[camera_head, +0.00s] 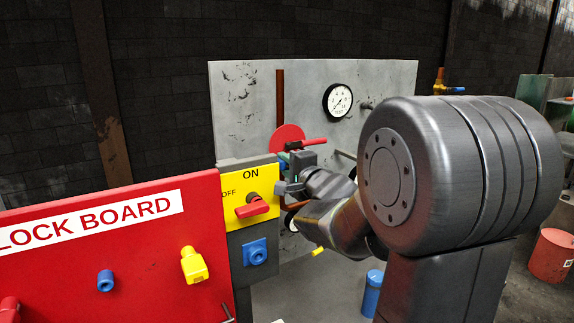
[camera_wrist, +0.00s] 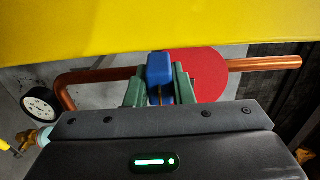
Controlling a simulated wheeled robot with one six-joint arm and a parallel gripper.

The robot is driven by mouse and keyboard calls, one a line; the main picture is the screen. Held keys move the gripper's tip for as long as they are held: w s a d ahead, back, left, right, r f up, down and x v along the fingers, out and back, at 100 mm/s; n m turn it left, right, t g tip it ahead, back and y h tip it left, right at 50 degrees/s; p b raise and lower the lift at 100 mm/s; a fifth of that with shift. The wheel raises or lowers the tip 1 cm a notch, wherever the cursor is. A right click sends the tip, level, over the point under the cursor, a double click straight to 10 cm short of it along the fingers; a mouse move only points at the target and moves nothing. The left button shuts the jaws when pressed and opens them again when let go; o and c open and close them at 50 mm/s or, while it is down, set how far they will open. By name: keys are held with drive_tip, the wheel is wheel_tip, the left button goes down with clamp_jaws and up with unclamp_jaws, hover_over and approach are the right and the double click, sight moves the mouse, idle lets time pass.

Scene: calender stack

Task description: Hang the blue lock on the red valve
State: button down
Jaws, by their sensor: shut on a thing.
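The red valve shows in the head view as a round red disc (camera_head: 286,134) with a red lever to its right, on a vertical copper pipe in front of a grey panel. In the wrist view its red disc (camera_wrist: 208,72) is just right of and behind the blue lock (camera_wrist: 160,70). My gripper (camera_head: 286,170) is close below the valve in the head view. In the wrist view my gripper (camera_wrist: 160,88) is shut on the blue lock between its green fingers. The lock's shackle is hidden, and I cannot tell whether the lock touches the valve.
A yellow ON/OFF switch plate (camera_head: 243,202) stands just left of my gripper, with a blue socket (camera_head: 256,252) below it. The red lock board (camera_head: 60,250) holds a yellow lock (camera_head: 193,266). A gauge (camera_head: 338,100) is on the grey panel (camera_head: 240,90).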

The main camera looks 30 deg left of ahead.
drive_tip(key=shift+w+a, duration=0.1)
drive_tip(key=shift+a, duration=0.1)
drive_tip(key=c, duration=0.8)
unclamp_jaws()
drive_tip(key=shift+o, duration=0.2)
drive_tip(key=v, duration=0.7)
drive_tip(key=shift+x, duration=3.5)
